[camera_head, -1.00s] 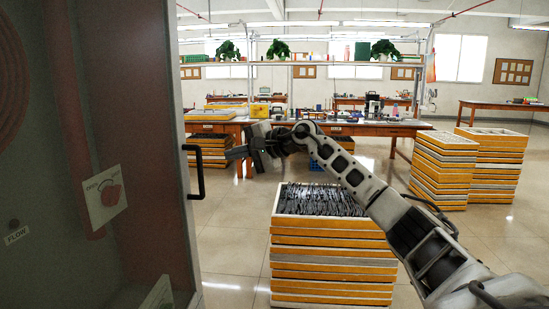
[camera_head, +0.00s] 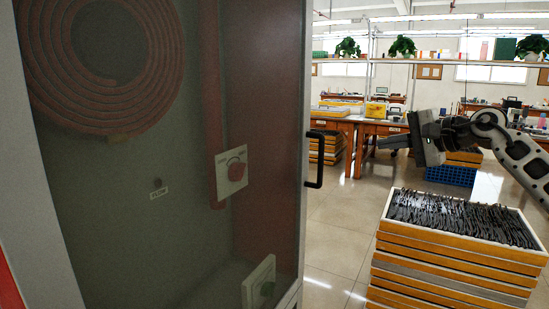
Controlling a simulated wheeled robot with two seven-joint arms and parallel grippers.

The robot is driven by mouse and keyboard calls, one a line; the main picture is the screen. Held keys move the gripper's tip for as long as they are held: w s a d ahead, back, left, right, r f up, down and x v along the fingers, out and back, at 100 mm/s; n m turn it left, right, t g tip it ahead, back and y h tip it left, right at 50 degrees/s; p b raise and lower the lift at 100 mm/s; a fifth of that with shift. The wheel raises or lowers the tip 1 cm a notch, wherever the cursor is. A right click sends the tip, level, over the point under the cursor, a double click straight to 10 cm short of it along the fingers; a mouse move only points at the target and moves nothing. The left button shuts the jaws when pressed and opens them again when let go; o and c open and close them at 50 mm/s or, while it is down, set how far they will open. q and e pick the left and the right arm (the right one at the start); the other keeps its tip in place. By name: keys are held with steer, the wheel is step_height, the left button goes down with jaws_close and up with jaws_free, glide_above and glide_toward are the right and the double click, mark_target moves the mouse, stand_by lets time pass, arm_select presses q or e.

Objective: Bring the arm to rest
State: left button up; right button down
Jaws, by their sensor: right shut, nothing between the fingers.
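My right arm (camera_head: 512,147) comes in from the right edge, held up in the air and bent at the wrist. Its gripper (camera_head: 388,142) points left, and its fingers are shut with nothing between them. The gripper is above and behind the near stack of trays and touches nothing that I can see. My left arm is not in view.
A cabinet (camera_head: 150,225) with a glass front, a red coiled hose (camera_head: 100,60) and a black door handle (camera_head: 317,160) fills the left. A stack of orange trays (camera_head: 440,270) holding eyeglass frames (camera_head: 460,217) stands at lower right. A workbench (camera_head: 365,122) is behind.

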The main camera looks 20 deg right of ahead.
steer(key=shift+a+f, duration=0.1)
steer(key=s+a+f+m+t+y+p, duration=0.25)
steer(key=a+f+m+y, duration=0.25)
steer(key=a+f+m, duration=1.8)
steer(key=s+a+f+m+g+h, duration=0.1)
steer(key=s+f+m, duration=0.4)
steer(key=m, duration=0.6)
steer(key=s+a+f+m+g+h, duration=0.2)
steer(key=s+a+f+m, duration=0.4)
steer(key=s+m, duration=0.4)
steer(key=s+a+f+m+g+h, duration=0.2)
steer(key=s+f+m, duration=0.4)
steer(key=m, duration=0.6)
steer(key=shift+s+a+h, duration=0.8)
steer(key=shift+s+h, duration=0.1)
steer(key=shift+s, duration=0.15)
